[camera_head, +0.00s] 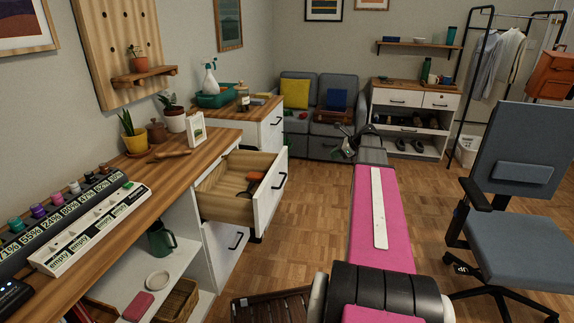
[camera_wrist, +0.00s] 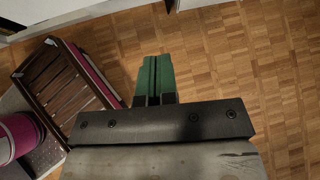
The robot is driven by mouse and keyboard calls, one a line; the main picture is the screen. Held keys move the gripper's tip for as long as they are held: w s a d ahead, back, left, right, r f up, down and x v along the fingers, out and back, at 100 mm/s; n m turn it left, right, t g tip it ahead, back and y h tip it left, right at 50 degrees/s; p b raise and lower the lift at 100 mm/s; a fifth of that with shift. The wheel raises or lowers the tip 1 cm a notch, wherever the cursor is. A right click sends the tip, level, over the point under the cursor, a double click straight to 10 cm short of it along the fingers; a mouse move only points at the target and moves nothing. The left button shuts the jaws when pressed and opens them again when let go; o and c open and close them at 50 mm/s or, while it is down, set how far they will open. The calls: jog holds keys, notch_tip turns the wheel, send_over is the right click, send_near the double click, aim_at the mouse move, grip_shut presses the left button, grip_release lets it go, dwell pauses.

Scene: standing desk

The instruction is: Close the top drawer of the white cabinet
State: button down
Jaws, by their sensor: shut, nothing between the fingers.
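The white cabinet (camera_head: 228,241) stands under the wooden top at the left in the head view. Its top drawer (camera_head: 268,201) is pulled out, showing a wood-coloured inside with a small brown item (camera_head: 260,174) in it. A black handle is on the drawer's white front. The lower drawer (camera_head: 229,243) looks shut. My gripper (camera_head: 336,152) is beyond and to the right of the open drawer, apart from it. In the wrist view its green fingers (camera_wrist: 154,78) are together and empty above the wooden floor.
My pink arm runs along the floor's middle. A slatted brown wooden thing (camera_wrist: 68,82) stands low near my base. An office chair (camera_head: 520,190) is at the right and a grey sofa (camera_head: 316,92) at the back. Floor between drawer and arm is clear.

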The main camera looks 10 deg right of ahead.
jog(key=w+a+f+t+y, duration=0.1)
jog(key=a+f+y, duration=0.4)
jog(key=a+y, duration=0.1)
jog(key=t+y, duration=0.1)
jog(key=y, duration=0.1)
send_near(282, 162)
jog(key=x, duration=0.7)
jog(key=shift+a, duration=0.3)
jog(key=x, duration=2.5)
jog(key=shift+r, duration=0.25)
jog(key=shift+w, duration=0.15)
